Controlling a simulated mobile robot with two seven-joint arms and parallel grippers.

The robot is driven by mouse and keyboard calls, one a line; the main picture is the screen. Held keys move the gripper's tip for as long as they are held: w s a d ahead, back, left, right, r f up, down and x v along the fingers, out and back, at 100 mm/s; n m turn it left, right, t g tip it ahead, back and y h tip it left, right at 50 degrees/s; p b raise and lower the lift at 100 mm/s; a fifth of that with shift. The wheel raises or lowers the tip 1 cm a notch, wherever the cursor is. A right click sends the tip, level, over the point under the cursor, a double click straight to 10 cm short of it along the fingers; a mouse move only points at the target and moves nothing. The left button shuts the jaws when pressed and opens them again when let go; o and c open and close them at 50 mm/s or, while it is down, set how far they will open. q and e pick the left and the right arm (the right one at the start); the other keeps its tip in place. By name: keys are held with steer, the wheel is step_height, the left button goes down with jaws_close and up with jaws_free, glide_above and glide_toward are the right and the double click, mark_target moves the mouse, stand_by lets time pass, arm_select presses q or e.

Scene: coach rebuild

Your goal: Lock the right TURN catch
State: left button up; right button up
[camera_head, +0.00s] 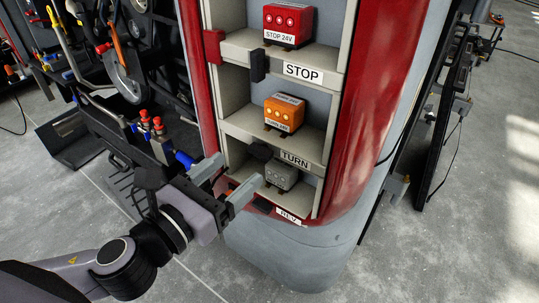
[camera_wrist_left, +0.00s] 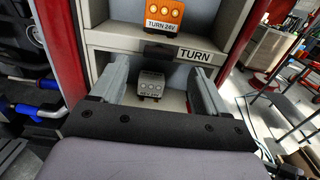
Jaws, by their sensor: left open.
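The orange TURN 24V lamp box (camera_head: 284,112) sits in the middle bay of the red-framed housing, above the TURN label (camera_head: 295,159). A dark catch (camera_head: 262,151) is on that shelf's front edge, left of the label. It shows as a dark bar in the left wrist view (camera_wrist_left: 160,50), beyond and above the fingers. I cannot tell whether it is locked. My left gripper (camera_head: 230,178) is open and empty, in front of the lower bay and below the TURN shelf edge; its fingers also show in the left wrist view (camera_wrist_left: 160,85). My right gripper is out of view.
A red STOP 24V box (camera_head: 288,25) is in the top bay, with a dark catch (camera_head: 258,65) and a red block (camera_head: 213,47) at its shelf. A grey box (camera_head: 281,175) is in the lower bay above the REV label (camera_head: 288,215).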

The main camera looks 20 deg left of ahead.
mark_target(257, 153)
arm_select(q)
steer(key=shift+p+x, duration=0.55)
steer(key=shift+x, duration=2.85)
steer(key=shift+f, duration=0.1)
steer(key=c, duration=1.1)
